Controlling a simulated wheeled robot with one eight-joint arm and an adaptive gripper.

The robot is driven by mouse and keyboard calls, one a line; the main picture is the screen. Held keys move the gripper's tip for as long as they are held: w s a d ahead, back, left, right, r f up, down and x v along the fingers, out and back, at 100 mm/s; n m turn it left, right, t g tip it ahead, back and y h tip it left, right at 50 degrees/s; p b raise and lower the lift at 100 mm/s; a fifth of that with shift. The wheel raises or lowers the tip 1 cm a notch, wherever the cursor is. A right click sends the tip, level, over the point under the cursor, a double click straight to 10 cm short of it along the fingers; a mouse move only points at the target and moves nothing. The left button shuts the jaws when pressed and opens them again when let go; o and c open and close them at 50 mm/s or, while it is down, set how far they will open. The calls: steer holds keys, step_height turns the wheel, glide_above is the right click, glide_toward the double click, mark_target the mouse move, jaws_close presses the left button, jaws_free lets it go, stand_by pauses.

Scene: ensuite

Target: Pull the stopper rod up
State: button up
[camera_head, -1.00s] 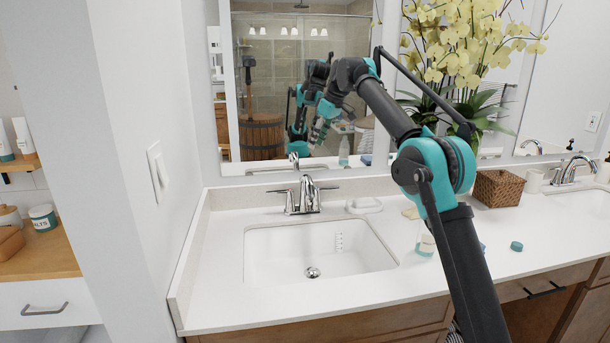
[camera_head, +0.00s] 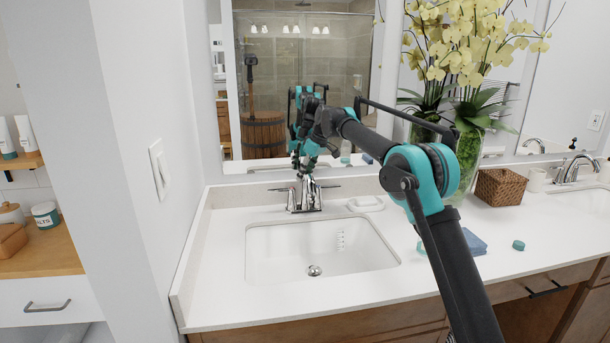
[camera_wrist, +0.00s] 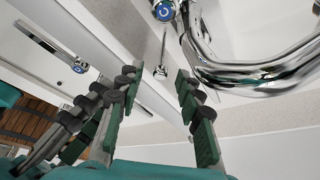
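The stopper rod (camera_wrist: 163,48) is a thin chrome rod ending in a small round knob (camera_wrist: 160,72), behind the faucet spout in the wrist view. In the head view I cannot make out the rod. The chrome faucet (camera_head: 304,200) stands behind the sink; its curved spout (camera_wrist: 255,75) fills the right of the wrist view. My gripper (camera_wrist: 157,76) is open, its green-padded fingers spread. The knob appears between the two fingertips, with no contact visible; the depth gap is unclear. In the head view my gripper (camera_head: 304,163) is just above the faucet.
The mirror (camera_head: 270,100) rises close behind the faucet. The sink basin (camera_head: 318,255) is empty. A soap dish (camera_head: 366,203), blue cloth (camera_head: 473,242) and woven basket (camera_head: 498,187) are to the right.

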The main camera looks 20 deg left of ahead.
steer(key=shift+f, duration=0.1)
steer(key=shift+c, duration=0.5)
jaws_close()
steer(key=shift+r, duration=1.4)
steer(key=shift+o, duration=0.5)
jaws_free()
